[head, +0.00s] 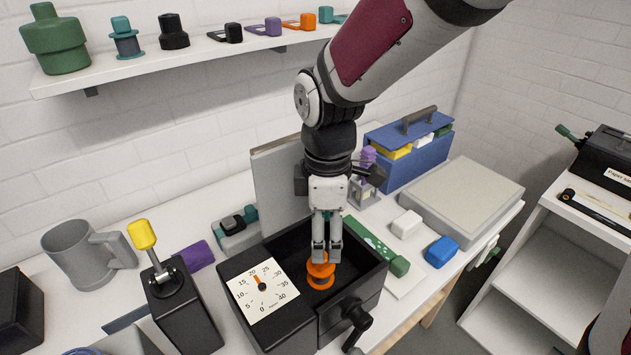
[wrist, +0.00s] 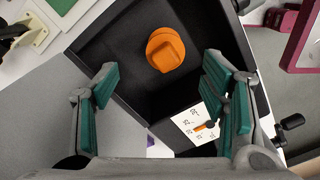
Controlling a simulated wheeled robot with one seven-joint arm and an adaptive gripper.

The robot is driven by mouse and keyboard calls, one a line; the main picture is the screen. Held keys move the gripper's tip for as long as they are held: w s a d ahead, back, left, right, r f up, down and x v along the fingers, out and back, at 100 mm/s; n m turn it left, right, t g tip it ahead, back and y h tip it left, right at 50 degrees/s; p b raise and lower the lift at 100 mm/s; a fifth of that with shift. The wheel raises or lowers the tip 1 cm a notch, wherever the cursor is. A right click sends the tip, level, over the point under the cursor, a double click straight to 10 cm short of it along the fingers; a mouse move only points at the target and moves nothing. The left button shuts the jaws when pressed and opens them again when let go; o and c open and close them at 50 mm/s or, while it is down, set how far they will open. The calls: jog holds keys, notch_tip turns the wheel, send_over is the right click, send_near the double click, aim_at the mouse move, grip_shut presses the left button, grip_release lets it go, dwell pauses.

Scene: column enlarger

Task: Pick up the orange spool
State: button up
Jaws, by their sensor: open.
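The orange spool (head: 320,272) stands inside a black open-topped box (head: 372,274), behind the dial panel. In the wrist view the spool (wrist: 166,50) shows from above, ahead of the fingers and near the far part of the box floor. My gripper (head: 326,255) points down into the box, above the spool. In the wrist view my gripper (wrist: 160,90) has its teal-padded fingers spread wide, with nothing between them. In the head view the fingertips overlap the top of the spool, and I cannot tell whether they touch it.
A white dial (head: 262,287) and a black crank (head: 357,322) are on the box unit. A yellow-knobbed lever (head: 142,236) stands to the left. White (head: 407,223) and blue (head: 441,251) blocks lie to the right.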

aim_at(323, 269)
notch_tip(323, 269, down, 5)
jog(key=shift+r, duration=0.1)
jog(key=f, duration=0.2)
jog(key=s+f+p, duration=0.1)
jog(key=f, duration=0.1)
jog(key=shift+a+f, duration=0.1)
jog(key=shift+f, duration=0.2)
jog(key=shift+w+f, duration=0.1)
jog(key=shift+f, duration=0.35)
jog(key=c, duration=1.2)
